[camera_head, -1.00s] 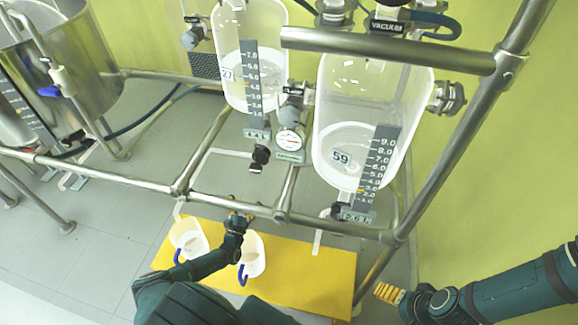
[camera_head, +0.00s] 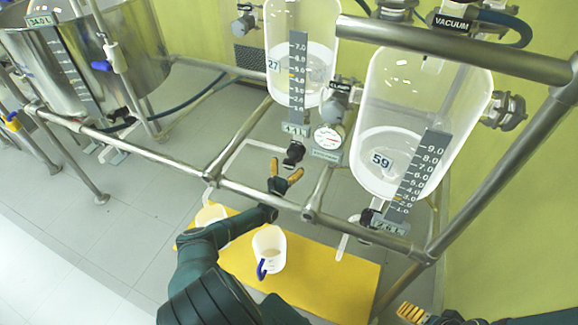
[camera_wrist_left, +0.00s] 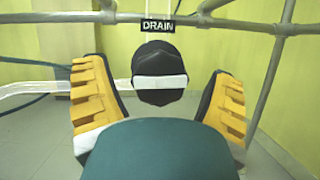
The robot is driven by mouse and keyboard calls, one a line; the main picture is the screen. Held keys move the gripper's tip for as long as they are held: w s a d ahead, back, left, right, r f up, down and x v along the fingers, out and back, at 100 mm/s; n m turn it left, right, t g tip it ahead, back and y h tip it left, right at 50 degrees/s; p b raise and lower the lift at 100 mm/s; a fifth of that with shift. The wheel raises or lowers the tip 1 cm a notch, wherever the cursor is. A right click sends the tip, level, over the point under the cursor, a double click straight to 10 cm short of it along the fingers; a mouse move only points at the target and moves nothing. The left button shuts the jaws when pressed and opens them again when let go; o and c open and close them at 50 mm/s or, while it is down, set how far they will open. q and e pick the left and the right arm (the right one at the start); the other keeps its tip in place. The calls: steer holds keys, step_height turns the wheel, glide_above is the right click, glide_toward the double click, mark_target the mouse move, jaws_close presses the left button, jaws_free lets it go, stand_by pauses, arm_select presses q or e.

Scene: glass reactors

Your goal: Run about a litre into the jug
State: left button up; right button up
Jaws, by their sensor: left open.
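My left gripper (camera_head: 287,180) is open just below the black drain knob (camera_head: 293,155) of glass vessel 27 (camera_head: 301,50). In the left wrist view the knob (camera_wrist_left: 158,62), with a white bar across it, sits between the open fingers (camera_wrist_left: 158,95) under a DRAIN sign; no contact shows. One white jug (camera_head: 210,214) stands on the yellow board below the end of a clear outlet tube (camera_head: 213,188), partly hidden by my left arm. A second white jug with a blue handle (camera_head: 268,250) stands to its right. My right gripper (camera_head: 412,313) is partly cut off at the bottom edge.
Glass vessel 59 (camera_head: 422,110) with its own scale hangs to the right. Steel frame rails (camera_head: 260,200) cross in front of the vessels. The yellow board (camera_head: 330,275) has free room on its right. A large steel vessel (camera_head: 110,60) stands at the left.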

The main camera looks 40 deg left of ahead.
arm_select(q)
steer(key=shift+w+r, duration=0.15)
steer(key=shift+w, duration=0.15)
steer(key=c, duration=1.2)
steer(key=shift+n, duration=0.3)
steer(key=shift+a+n+g+y+p, duration=0.1)
steer(key=shift+n+g+y+p, duration=0.15)
steer(key=shift+n+y, duration=0.75)
steer(key=shift+d+n+g+y+p, duration=0.1)
steer(key=shift+n+g+y+p, duration=0.2)
steer(key=shift+n, duration=1.3)
steer(key=shift+a+n+g+y+p, duration=0.2)
steer(key=shift+n+y, duration=0.5)
steer(key=shift+n, duration=0.6)
steer(key=shift+d+g, duration=0.1)
steer(key=shift+g, duration=0.15)
steer(key=o, duration=1.2)
